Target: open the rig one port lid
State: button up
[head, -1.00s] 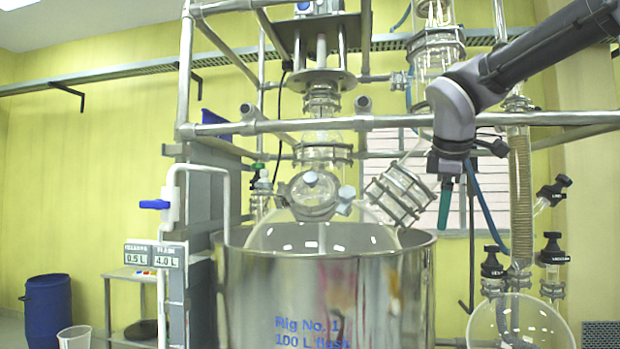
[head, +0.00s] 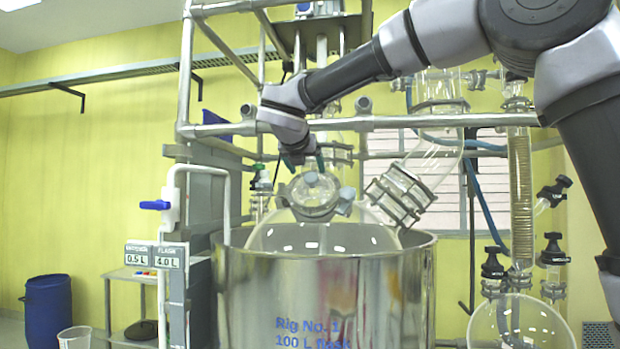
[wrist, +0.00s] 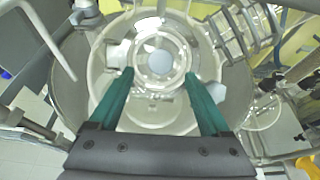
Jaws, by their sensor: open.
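The rig one vessel is a steel pot (head: 330,295) marked "Rig No. 1", with a glass flask (head: 270,237) set in it. The round glass port lid (head: 314,193), with pale clamp knobs around it, faces front on top of the flask and looks closed. In the wrist view the port lid (wrist: 160,62) lies straight ahead, with a pale round knob at its middle. My gripper (head: 304,160) is just above the lid in the head view. Its green fingers (wrist: 158,78) are apart, one at each side of the lid, with nothing held between them.
Steel frame bars (head: 400,123) cross behind and beside my arm. A clamped glass neck (head: 398,193) stands right of the port. A white pipe (head: 225,185) and readout boxes (head: 155,256) stand at left. A round flask (head: 520,322) is at lower right.

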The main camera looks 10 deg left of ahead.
aim_at(311, 178)
jog(key=x, duration=0.5)
jog(key=shift+w+d+f, duration=0.1)
jog(key=shift+w+f, duration=0.05)
jog(key=shift+w, duration=0.25)
grip_shut()
